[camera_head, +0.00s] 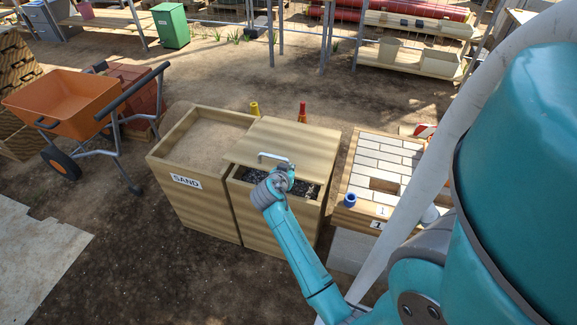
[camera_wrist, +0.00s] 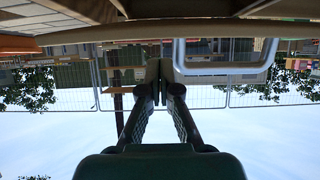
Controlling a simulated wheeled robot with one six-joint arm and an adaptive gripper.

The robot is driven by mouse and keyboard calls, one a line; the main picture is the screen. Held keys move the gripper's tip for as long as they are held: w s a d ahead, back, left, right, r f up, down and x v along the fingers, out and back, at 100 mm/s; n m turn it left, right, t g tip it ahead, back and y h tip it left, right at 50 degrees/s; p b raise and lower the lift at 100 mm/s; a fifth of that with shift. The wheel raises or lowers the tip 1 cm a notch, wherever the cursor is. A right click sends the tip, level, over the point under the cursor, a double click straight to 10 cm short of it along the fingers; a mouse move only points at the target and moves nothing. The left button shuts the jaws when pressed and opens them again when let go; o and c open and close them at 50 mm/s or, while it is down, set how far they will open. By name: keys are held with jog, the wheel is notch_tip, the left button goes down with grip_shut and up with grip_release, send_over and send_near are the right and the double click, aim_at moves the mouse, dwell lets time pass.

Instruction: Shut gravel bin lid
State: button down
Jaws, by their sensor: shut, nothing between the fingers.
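The gravel bin (camera_head: 262,219) is a wooden box with dark gravel (camera_head: 304,189) showing in a gap along its front. Its wooden lid (camera_head: 284,139) covers the back and middle of the box; I cannot tell whether it is slid back or tilted up. A metal bar handle (camera_head: 266,154) sits near the lid's front edge. It also shows in the wrist view (camera_wrist: 222,69), right of my fingers. My gripper (camera_head: 284,171) is over the front gap, close to the handle. Its fingers (camera_wrist: 165,85) are shut and empty, beside the handle and not around it.
A sand bin (camera_head: 202,142) stands against the left side of the gravel bin. A bench with pale bricks (camera_head: 385,158) and a blue cup-like thing (camera_head: 350,200) stands to the right. An orange wheelbarrow (camera_head: 68,103) is at the left. The ground in front is mostly clear.

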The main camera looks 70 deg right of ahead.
jog(key=shift+a+f, duration=0.2)
jog(key=shift+f, duration=0.65)
